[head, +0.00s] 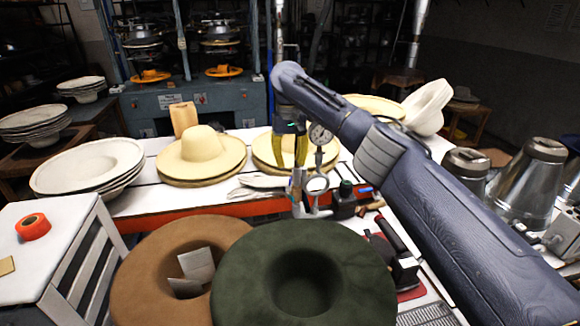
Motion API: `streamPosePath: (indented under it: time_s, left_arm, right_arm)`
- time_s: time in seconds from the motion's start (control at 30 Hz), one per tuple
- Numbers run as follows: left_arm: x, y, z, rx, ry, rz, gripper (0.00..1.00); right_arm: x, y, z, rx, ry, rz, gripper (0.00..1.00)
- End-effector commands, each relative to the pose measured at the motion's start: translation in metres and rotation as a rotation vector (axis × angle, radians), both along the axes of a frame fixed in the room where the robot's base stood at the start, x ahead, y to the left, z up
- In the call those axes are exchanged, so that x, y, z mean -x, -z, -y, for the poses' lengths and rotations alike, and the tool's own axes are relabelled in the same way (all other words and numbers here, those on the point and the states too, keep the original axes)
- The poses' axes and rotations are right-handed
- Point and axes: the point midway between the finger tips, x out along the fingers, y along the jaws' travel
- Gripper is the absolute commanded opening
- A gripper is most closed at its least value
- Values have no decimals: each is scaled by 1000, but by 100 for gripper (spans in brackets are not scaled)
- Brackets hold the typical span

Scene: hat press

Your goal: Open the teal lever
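My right arm reaches in from the lower right, and its wrist is near the top middle. My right gripper (297,190) hangs below the wrist, pointing down, dark with yellow strips. It is in front of the white table, and its fingertips overlap the small tools behind them. I cannot tell whether its fingers are open or shut. No teal lever can be made out clearly; the arm and gripper cover part of the middle of the view. A round pressure gauge (320,135) and a metal ring (317,184) show just right of the gripper. My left gripper is not in view.
A brown hat (150,262) and a dark green hat (350,265) fill the front. Pale hats (203,152) stand on the white table (140,200). A dark bottle (344,200) and a red-based tool (404,270) stand right of the gripper. Metal cones (528,185) stand at right.

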Motion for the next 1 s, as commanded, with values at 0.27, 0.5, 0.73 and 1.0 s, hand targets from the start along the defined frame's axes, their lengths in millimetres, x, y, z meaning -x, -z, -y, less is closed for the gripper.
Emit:
streamPosePath:
  time_s: [0.27, 0.5, 0.73, 1.0]
  left_arm:
    - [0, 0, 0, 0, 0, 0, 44]
    - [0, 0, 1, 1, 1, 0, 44]
    - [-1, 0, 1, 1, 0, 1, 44]
    - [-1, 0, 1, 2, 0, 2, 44]
  right_arm:
    - [0, -1, 0, 0, 0, 0, 33]
    - [1, -1, 0, 4, -5, 31, 31]
    - [12, -6, 1, 9, -15, 147, 31]
    - [41, -18, 5, -16, -11, 316, 31]
